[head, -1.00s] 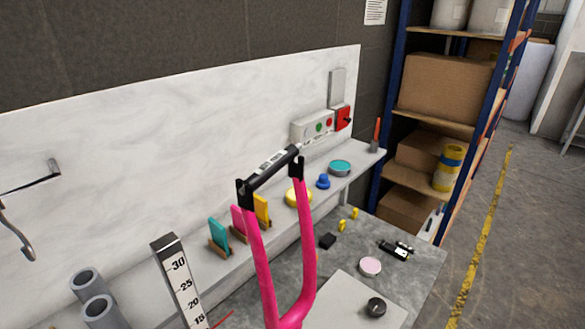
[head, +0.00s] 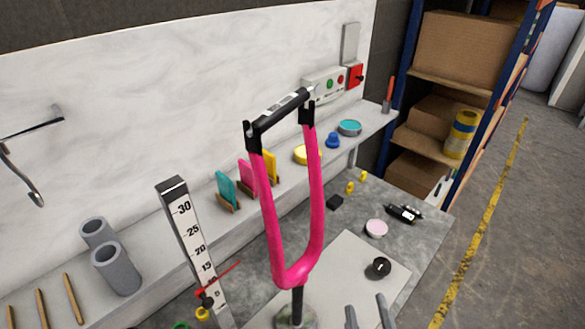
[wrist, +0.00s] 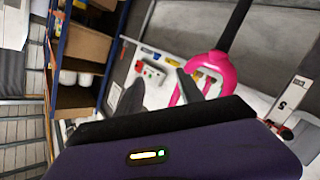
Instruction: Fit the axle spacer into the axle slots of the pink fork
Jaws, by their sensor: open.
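The pink fork (head: 268,205) stands upright on a dark stem with its two black-tipped legs pointing up. The axle spacer (head: 281,109), a black bar with a pale label, lies across the two black leg tips. Its left end meets the left tip; its right end shows at the top of the right tip. I cannot tell how deep either end sits in its slot. My gripper (head: 367,313) is open and empty, low and to the right of the fork. In the wrist view my gripper's fingers (wrist: 157,93) are apart near the pink fork (wrist: 214,64); the spacer is not clearly visible there.
A height gauge (head: 195,235) stands left of the fork, beside grey tubes (head: 116,268). Behind is a ledge with coloured pieces and a control box (head: 325,84). A black knob (head: 378,268) and pink disc (head: 376,228) are at right. A storage rack (head: 405,60) stands beyond.

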